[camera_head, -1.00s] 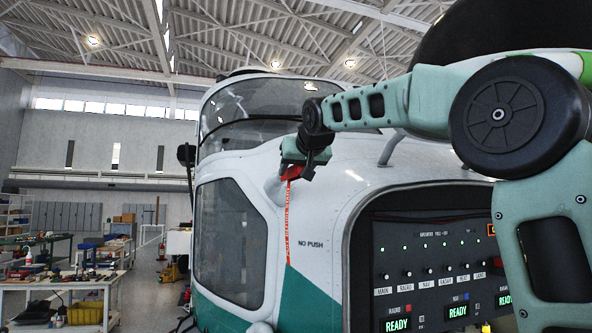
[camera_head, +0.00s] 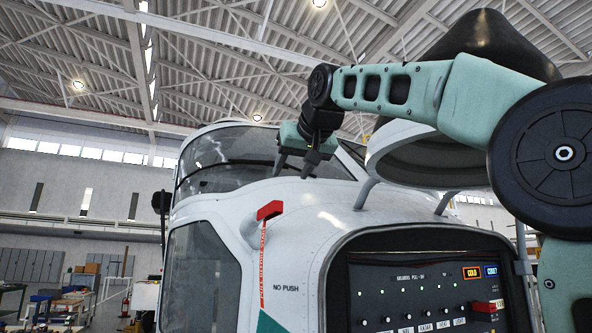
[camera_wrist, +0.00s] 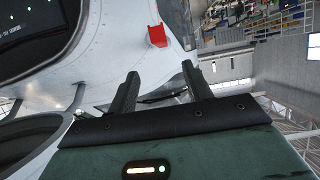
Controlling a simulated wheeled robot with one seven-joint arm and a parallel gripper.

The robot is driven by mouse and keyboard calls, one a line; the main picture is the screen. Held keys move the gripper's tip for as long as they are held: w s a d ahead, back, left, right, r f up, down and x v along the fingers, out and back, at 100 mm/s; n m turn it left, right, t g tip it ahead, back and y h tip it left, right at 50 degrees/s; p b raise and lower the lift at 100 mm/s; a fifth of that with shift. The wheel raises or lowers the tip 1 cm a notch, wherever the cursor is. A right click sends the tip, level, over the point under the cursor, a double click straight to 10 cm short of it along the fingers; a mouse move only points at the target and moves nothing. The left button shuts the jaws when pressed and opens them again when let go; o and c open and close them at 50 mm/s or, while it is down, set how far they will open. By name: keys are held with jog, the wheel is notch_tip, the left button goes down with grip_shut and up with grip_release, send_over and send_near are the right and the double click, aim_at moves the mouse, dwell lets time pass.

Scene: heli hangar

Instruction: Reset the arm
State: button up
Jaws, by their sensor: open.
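My gripper (camera_head: 297,168) is raised above the white nose of the helicopter, in front of its windscreen, with its fingers pointing down. In the wrist view its two fingers (camera_wrist: 160,74) stand apart with nothing between them. A red block-shaped cover (camera_head: 270,210) sits on the helicopter's side below my gripper, apart from it, with a red lettered ribbon (camera_head: 263,262) hanging down. The cover also shows in the wrist view (camera_wrist: 157,36), beyond the fingertips.
The helicopter (camera_head: 330,205) fills the middle. Workbenches (camera_head: 50,305) stand far left. The space above the nose and to the left is open.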

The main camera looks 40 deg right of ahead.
jog(key=shift+v, duration=0.85)
jog(key=w+a+f+n+g+y+b, duration=0.1)
jog(key=a+f+n+g+y, duration=0.1)
jog(key=a+f, duration=0.75)
jog(key=a+f+n+g+y+b, duration=0.2)
jog(key=a+f, duration=0.2)
jog(key=f, duration=1)
jog(key=w+a+f+n+g+y+b, duration=0.15)
jog(key=a+f, duration=0.45)
jog(key=f, duration=0.6)
jog(key=s+a+f+n+g+b, duration=0.1)
jog(key=s+a+f+n+g, duration=0.15)
jog(key=s+f, duration=0.6)
jog(key=s+a+f+n+g+b, duration=0.15)
jog(key=s+a+f, duration=0.3)
jog(key=f, duration=0.75)
jog(key=s+d+f+n+g+h+b, duration=0.1)
jog(key=s+d+f+g, duration=0.1)
jog(key=s+f, duration=0.9)
jog(key=shift+s+g, duration=0.75)
jog(key=shift+s, duration=0.25)
jog(key=shift+f+n, duration=0.1)
jog(key=shift+n, duration=0.15)
